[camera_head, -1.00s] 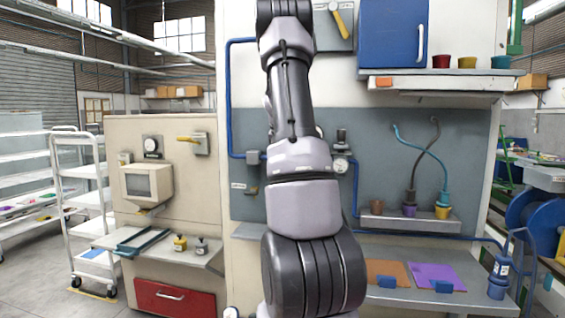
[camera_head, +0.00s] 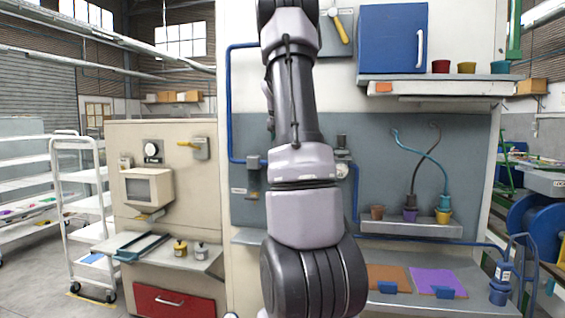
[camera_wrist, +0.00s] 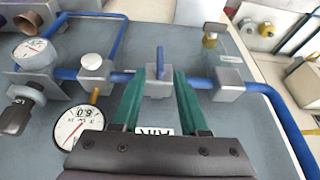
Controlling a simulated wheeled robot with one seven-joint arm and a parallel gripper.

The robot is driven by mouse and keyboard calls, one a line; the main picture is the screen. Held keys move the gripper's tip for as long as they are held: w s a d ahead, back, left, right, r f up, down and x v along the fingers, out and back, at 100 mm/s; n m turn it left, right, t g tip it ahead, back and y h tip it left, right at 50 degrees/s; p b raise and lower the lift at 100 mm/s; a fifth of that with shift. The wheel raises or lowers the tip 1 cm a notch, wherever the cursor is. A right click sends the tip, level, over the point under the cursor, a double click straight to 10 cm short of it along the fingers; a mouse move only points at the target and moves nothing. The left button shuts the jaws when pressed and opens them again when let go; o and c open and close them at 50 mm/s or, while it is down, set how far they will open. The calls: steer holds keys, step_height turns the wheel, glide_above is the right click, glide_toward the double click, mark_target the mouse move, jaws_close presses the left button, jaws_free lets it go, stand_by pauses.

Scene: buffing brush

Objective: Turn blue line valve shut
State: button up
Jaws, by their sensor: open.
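In the wrist view a small blue lever (camera_wrist: 160,62) stands up from a grey valve block (camera_wrist: 158,88) on the blue line (camera_wrist: 122,78). My gripper (camera_wrist: 163,74) has two green fingers, spread apart and pointing at this block. The lever shows between the fingertips; I cannot tell whether either finger touches it. In the head view my arm hides the gripper and this valve. The blue line (camera_head: 229,110) shows there left of my arm, running down the panel.
A white dial gauge (camera_wrist: 78,127) sits left of the fingers, and another gauge (camera_wrist: 30,50) is farther left. Grey pipe blocks (camera_wrist: 95,68) (camera_wrist: 230,85) flank the valve. In the head view a ledge with pots (camera_head: 410,226) stands right of my arm.

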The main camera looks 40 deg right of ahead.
steer(key=shift+v, duration=2)
